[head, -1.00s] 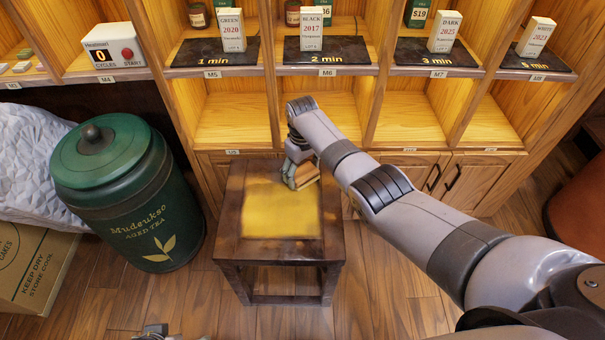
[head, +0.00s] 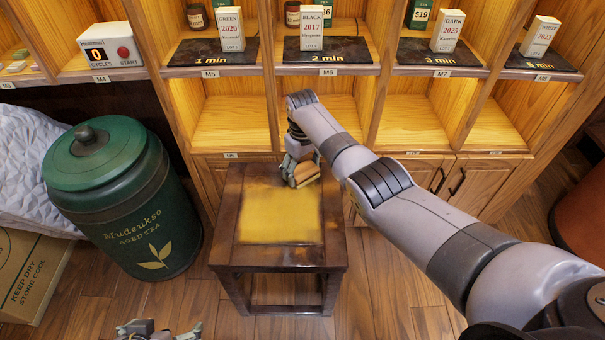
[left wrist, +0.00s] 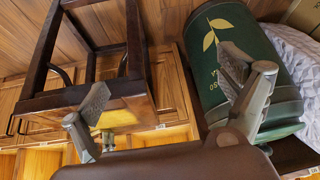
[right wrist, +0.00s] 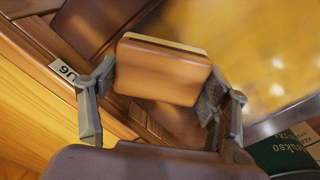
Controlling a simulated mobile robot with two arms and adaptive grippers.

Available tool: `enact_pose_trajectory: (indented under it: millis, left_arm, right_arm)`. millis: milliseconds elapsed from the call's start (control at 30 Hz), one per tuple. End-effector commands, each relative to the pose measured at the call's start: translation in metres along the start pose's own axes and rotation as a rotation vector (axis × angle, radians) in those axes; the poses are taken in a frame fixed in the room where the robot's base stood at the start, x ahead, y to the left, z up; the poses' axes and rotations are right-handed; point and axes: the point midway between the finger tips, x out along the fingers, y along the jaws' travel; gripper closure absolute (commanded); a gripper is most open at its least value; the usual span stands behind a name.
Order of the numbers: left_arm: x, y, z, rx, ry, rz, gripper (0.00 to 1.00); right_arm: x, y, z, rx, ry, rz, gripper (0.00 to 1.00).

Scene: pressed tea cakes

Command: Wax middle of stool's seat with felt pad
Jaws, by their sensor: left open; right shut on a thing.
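The dark wooden stool (head: 227,220) stands mid-floor before the shelves. Its seat's middle carries a glossy yellow patch (head: 278,217), with dark wood around it; the patch also shows in the right wrist view (right wrist: 270,55). My right gripper (right wrist: 158,88) is shut on the felt pad, a brown wooden block (right wrist: 165,75) with a pale felt edge. In the head view the pad (head: 305,174) is at the seat's back right, by the patch's corner. Whether it touches the seat is unclear. My left gripper (left wrist: 166,80) is open and empty, low at the head view's bottom edge (head: 158,332).
A green tea canister (head: 125,200) stands left of the stool, with a cardboard box (head: 30,275) beside it. Wooden shelves (head: 225,125) with tea boxes rise close behind the stool. Floor is clear in front and right of the stool.

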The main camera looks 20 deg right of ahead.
Motion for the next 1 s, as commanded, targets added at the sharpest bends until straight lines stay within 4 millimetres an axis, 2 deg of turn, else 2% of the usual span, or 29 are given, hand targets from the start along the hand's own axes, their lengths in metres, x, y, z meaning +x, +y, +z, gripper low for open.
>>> enact_pose_trajectory:
  millis: [367, 1000]
  left_arm:
    - [0.006, 0.003, -0.016, 0.002, 0.083, 0.005, 0.06]
    - [0.005, 0.01, -0.075, 0.008, 0.36, 0.019, 0.06]
  right_arm:
    - [0.0, 0.0, -0.004, 0.0, 0.0, -0.001, 0.52]
    - [0.002, -0.011, -0.012, 0.0, -0.001, -0.001, 0.52]
